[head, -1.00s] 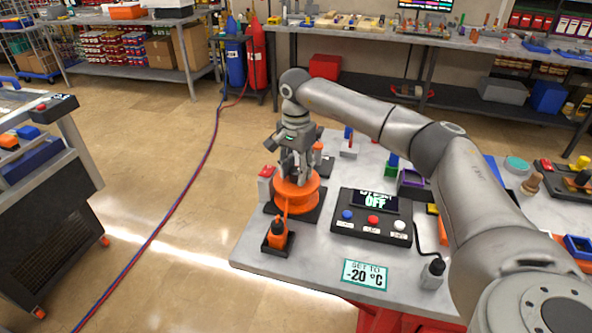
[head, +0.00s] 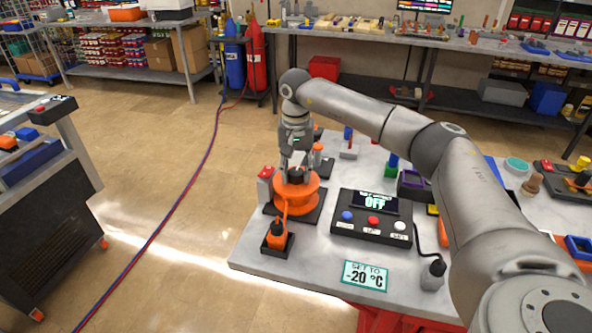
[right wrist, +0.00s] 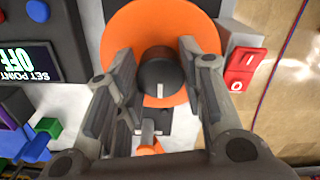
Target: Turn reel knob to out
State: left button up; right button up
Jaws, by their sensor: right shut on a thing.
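The orange reel (head: 311,203) sits on a dark base at the left end of the grey table. Its round dark knob (head: 296,175) is on top; in the right wrist view the knob (right wrist: 157,76) shows a white mark line pointing to the bottom of the picture. No in or out label is readable. My right gripper (head: 296,169) points down over the reel, shut on the knob with one finger on either side. Its fingers (right wrist: 158,80) also show in the right wrist view. My left gripper is in neither view.
A red rocker switch (right wrist: 244,70) stands close beside the reel. An orange plug-like part (head: 277,237) lies in front. A control box (head: 372,217) reading OFF and a "SET TO -20 °C" sign (head: 365,275) are to the right. Floor is open at left.

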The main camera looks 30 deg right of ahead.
aim_at(296, 171)
jog(key=shift+w+r, duration=0.15)
jog(key=shift+r, duration=0.05)
jog(key=shift+c, duration=0.2)
jog(key=o, duration=0.9)
jog(key=shift+o, duration=0.7)
jog(key=shift+f, duration=0.1)
notch_tip(296, 171, up, 12)
